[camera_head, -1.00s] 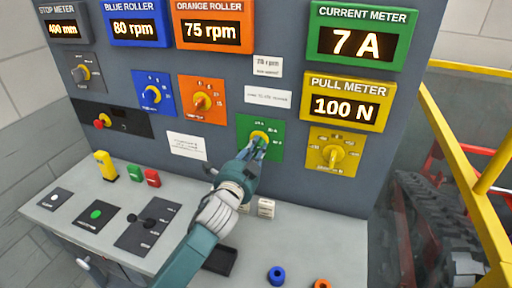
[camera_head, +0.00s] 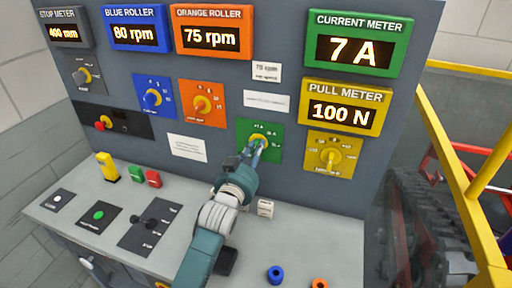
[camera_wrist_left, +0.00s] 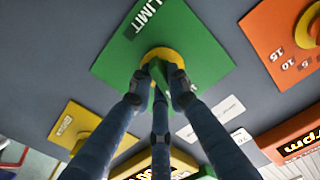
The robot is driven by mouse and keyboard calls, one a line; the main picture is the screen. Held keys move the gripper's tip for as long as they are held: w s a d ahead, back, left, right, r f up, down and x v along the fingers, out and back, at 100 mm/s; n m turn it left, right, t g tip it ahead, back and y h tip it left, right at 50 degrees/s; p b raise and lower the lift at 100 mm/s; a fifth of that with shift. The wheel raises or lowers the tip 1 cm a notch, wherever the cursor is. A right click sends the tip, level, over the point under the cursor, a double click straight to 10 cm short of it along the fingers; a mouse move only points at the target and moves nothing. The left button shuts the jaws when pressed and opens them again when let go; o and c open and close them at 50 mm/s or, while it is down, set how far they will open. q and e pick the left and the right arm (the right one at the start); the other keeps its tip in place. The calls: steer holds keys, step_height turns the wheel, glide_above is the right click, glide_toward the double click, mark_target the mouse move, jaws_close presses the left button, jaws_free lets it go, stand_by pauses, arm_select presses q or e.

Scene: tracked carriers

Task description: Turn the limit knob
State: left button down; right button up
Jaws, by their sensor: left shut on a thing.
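The limit knob (camera_head: 259,142) is a yellow-ringed dial on a green plate (camera_head: 276,155) in the middle of the upright panel. In the left wrist view the word LIMIT shows on this green plate (camera_wrist_left: 115,62). My left gripper (camera_head: 255,147) reaches up from below and is shut on the knob. In the left wrist view its three dark fingers close around the knob's green grip, in front of the yellow ring (camera_wrist_left: 150,56). The fingers hide part of the knob and some scale marks. The green current meter (camera_head: 358,42) above reads 7 A. My right gripper is not in view.
An orange-plate knob (camera_head: 202,104) and a yellow-plate knob (camera_head: 331,156) flank the green plate. A grey desk (camera_head: 310,240) below carries buttons, a lever plate (camera_head: 150,224), a blue ring (camera_head: 275,273) and an orange ring. A yellow railing (camera_head: 460,180) stands at right.

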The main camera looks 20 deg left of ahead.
arm_select(q)
steer(key=shift+f+n+p, duration=0.1)
steer(key=shift+n+p, duration=0.35)
steer(key=shift+n, duration=0.95)
steer(key=c, duration=1.7)
jaws_free()
steer(key=shift+o, duration=0.2)
steer(key=shift+s, duration=0.2)
steer(key=s, duration=1.1)
steer(key=shift+s+a, duration=0.2)
steer(key=shift+s, duration=0.2)
